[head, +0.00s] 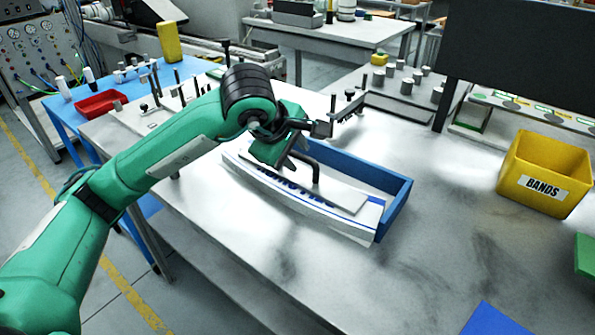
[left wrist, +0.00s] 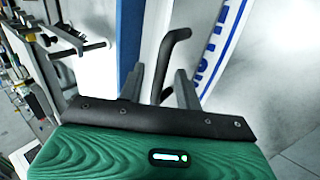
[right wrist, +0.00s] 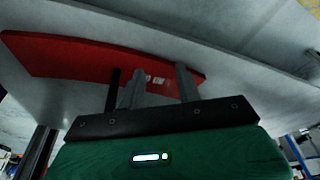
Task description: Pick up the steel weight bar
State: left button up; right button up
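The steel weight bar (head: 342,193) is a flat pale plate with a bent black handle (head: 316,169). It lies on a stack of white, blue-printed labels (head: 300,204) in the blue magazine (head: 398,207). My left gripper (head: 298,158) is low over the bar at its handle. In the left wrist view, its two grey fingers are apart, with the black handle (left wrist: 165,60) seen between them and a gap visible on each side. My right gripper (right wrist: 162,86) is out of the head view; its fingers are apart with nothing visibly held.
A yellow BANDS bin (head: 545,175) stands at the right on the steel table. A dark panel (head: 520,50) hangs at the back right. A red curved panel (right wrist: 80,62) is before my right gripper. The table front is mostly clear.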

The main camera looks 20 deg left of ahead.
pick_arm(q)
jog(key=shift+x, duration=0.8)
grip_shut()
dwell(0.7)
jog(key=shift+r, duration=0.15)
